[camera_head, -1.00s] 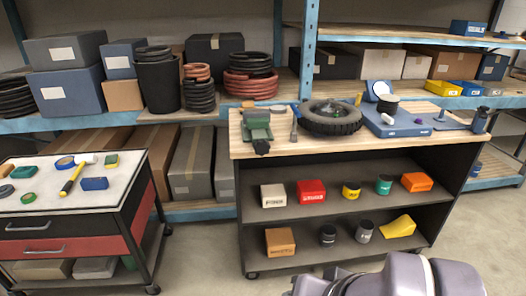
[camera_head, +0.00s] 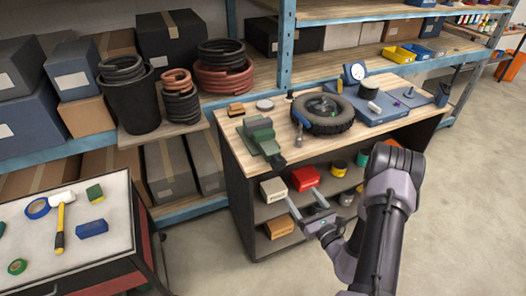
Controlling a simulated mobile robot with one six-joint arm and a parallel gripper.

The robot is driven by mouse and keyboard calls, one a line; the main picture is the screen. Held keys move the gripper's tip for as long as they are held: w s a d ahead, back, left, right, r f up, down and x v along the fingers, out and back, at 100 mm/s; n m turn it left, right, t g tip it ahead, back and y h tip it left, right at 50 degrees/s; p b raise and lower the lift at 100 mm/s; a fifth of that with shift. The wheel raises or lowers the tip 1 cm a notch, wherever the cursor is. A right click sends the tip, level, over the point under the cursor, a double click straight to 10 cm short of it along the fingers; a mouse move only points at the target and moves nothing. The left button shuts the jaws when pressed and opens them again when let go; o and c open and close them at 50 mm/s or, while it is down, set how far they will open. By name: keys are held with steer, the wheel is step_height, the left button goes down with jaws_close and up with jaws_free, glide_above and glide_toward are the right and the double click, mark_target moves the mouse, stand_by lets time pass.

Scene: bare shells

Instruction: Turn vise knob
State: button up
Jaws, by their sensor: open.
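A green vise (camera_head: 261,138) sits on the wooden top of the workbench (camera_head: 231,144), near its front left corner. Its front end points toward me, and a dark part (camera_head: 277,160) sticks out there at the bench edge. The knob is too small to make out clearly. My gripper (camera_head: 306,208) is open and empty, with its two pale fingers spread. In the picture it is below and to the right of the vise, in front of the bench shelves, apart from the vise.
A tire (camera_head: 323,113) and a blue plate with a gauge (camera_head: 383,112) stand on the bench right of the vise. A tool cart (camera_head: 110,213) with a hammer (camera_head: 61,222) stands at left. Floor is free at right.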

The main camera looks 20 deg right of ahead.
mark_target(280, 165)
steer(key=w+b, duration=0.1)
steer(key=w, duration=1.6)
steer(key=shift+a+f, duration=0.1)
steer(key=shift+c, duration=0.5)
steer(key=c, duration=1.3)
steer(key=shift+o, duration=0.2)
